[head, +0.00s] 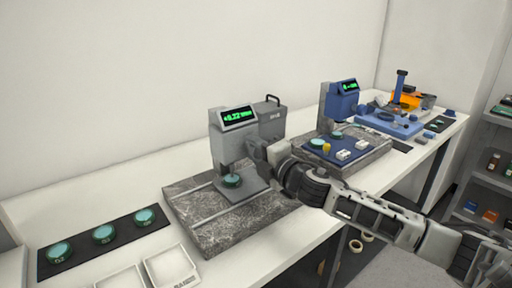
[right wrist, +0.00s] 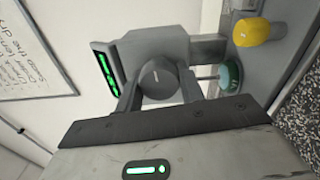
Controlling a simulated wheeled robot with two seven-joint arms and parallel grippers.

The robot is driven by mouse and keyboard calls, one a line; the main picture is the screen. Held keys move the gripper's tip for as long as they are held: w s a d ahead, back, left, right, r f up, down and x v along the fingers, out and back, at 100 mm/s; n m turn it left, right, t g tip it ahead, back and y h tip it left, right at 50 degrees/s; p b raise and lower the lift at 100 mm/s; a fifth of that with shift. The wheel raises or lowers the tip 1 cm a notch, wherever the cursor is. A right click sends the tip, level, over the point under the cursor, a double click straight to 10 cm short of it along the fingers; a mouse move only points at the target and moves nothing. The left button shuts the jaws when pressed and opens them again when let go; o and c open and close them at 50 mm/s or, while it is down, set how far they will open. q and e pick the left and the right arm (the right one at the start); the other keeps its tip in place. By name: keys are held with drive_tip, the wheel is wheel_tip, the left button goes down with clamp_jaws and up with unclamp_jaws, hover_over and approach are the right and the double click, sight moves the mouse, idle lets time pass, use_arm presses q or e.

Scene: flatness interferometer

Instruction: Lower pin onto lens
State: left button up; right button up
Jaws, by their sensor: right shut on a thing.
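The grey gauge (head: 229,135) has a green digital display and stands on a speckled stone base (head: 190,207). A teal lens (head: 232,181) in a dark ring lies on its grey plate, below the gauge head. My right gripper (head: 258,150) is at the gauge's right side. In the right wrist view the right gripper (right wrist: 160,92) is shut on a dark round knob (right wrist: 160,78) on the gauge's side. The lens (right wrist: 231,75) also shows there. I cannot tell whether the pin touches the lens. My left gripper is not in view.
Several lenses lie on a black mat (head: 85,252) at left, by white trays (head: 172,266). A blue gauge (head: 341,103) with a blue plate (head: 372,140) stands to the right. A yellow rounded part (right wrist: 256,32) is near the lens in the right wrist view.

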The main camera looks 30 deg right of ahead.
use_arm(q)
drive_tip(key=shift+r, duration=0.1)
use_arm(e)
drive_tip(key=shift+n, duration=0.6)
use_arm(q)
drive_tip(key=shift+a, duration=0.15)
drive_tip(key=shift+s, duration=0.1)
use_arm(e)
drive_tip(key=o, duration=1)
drive_tip(key=shift+c, duration=0.2)
drive_tip(key=shift+s, duration=0.1)
drive_tip(key=shift+s+f, duration=0.1)
drive_tip(key=shift+s, duration=0.15)
use_arm(q)
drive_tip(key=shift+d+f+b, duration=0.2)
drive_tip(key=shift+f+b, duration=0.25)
drive_tip(key=shift+b, duration=0.4)
use_arm(e)
drive_tip(key=s+d, duration=0.1)
drive_tip(key=s, duration=1.4)
drive_tip(key=shift+s+d, duration=0.1)
drive_tip(key=shift+s, duration=0.05)
